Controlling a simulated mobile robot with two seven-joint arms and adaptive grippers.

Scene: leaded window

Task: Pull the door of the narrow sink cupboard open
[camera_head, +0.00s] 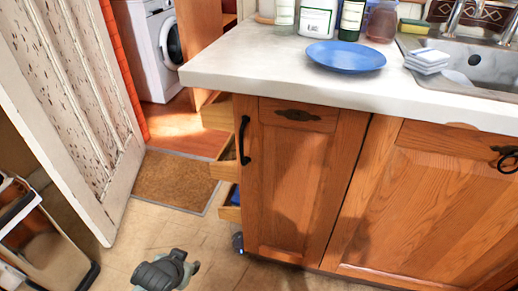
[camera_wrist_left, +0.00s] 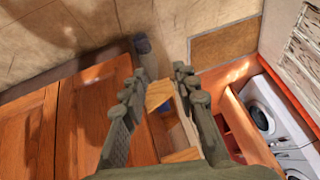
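The narrow cupboard door (camera_head: 295,185) is orange-brown wood and looks shut, under the counter left of the wider sink door (camera_head: 420,210). Its black upright handle (camera_head: 244,140) is near its left edge. My left gripper (camera_head: 188,268) is low in the head view, left of the cupboard and apart from it. In the left wrist view my left gripper (camera_wrist_left: 162,75) has its fingers apart with nothing held between them. Orange-brown cupboard fronts (camera_wrist_left: 95,105) lie left of the fingers there; the handle cannot be made out. My right gripper is not in view.
Drawers (camera_head: 226,170) stick out left of the cupboard. A peeling white door (camera_head: 75,110) stands at the left, with a doormat (camera_head: 178,181) beyond. A blue plate (camera_head: 345,57) and bottles stand on the counter (camera_head: 260,62). Floor before the cupboard is mostly clear.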

